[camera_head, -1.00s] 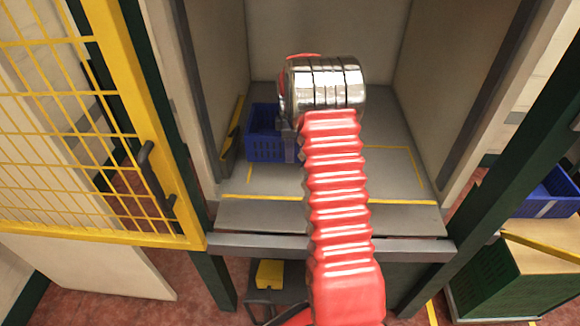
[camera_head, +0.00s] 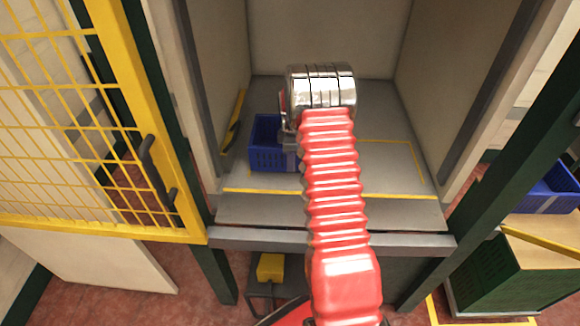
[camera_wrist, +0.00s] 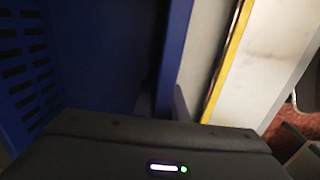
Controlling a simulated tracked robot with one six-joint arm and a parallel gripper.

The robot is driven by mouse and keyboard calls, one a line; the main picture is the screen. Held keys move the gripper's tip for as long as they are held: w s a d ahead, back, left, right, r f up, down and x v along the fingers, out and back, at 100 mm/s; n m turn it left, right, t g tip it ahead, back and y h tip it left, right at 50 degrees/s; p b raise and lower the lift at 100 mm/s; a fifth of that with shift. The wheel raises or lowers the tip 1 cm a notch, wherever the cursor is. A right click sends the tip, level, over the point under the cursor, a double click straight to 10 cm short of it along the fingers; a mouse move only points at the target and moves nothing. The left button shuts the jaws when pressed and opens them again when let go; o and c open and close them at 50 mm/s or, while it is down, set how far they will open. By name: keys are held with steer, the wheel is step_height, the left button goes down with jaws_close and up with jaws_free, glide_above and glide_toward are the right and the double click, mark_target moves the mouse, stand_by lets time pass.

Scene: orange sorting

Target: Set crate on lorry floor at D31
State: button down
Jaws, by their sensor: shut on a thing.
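A blue crate (camera_head: 268,158) is inside the lorry, at the left of its floor. My gripper (camera_head: 291,143) is shut on the crate's right side wall. My arm hides the crate's right part. In the wrist view the crate's wall (camera_wrist: 174,45) runs between my gripper's fingers (camera_wrist: 162,103), with the crate's dark inside to its left. The lorry floor (camera_head: 385,180) is grey, with a yellow outline marked on it. The crate overlaps the left part of this outline in the picture. I cannot tell if its base touches the floor. No D31 label is readable.
Side walls (camera_head: 440,80) enclose the lorry space. A yellow mesh gate (camera_head: 70,120) stands at the left and a dark green post (camera_head: 500,150) at the right. Another blue crate (camera_head: 548,200) sits on a stack at far right. The right floor area is clear.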

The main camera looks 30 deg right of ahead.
steer(key=shift+f, duration=0.9)
steer(key=shift+f, duration=0.1)
steer(key=c, duration=1.8)
jaws_free()
steer(key=shift+o, duration=0.2)
step_height(320, 180, up, 12)
steer(key=shift+r, duration=0.1)
